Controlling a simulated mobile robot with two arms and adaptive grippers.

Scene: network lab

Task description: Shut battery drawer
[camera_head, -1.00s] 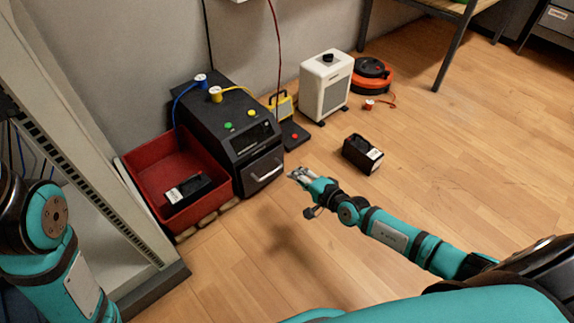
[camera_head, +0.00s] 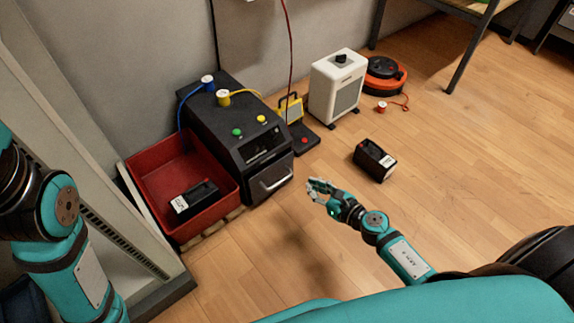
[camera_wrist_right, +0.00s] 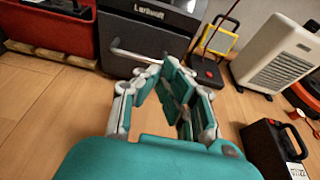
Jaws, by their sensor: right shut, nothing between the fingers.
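The black power unit (camera_head: 215,115) stands on the floor by the wall. Its battery drawer (camera_head: 268,178) is at the low front, with a silver bar handle. I cannot tell how far the drawer stands out from the housing. In the right wrist view the drawer front (camera_wrist_right: 140,38) and its handle (camera_wrist_right: 135,56) are beyond the fingers. My right gripper (camera_head: 317,187) is shut and empty, a little to the right of the handle and apart from it. Its fingers (camera_wrist_right: 168,75) show large in the right wrist view. My left arm shows at the left, but its gripper is outside the view.
A red crate (camera_head: 140,185) with a black battery (camera_head: 195,200) sits left of the unit. Another black battery (camera_head: 374,160) stands on open floor at the right. A white heater (camera_head: 335,88), orange cable reel (camera_head: 384,75) and rack (camera_head: 130,240) stand around. The middle floor is clear.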

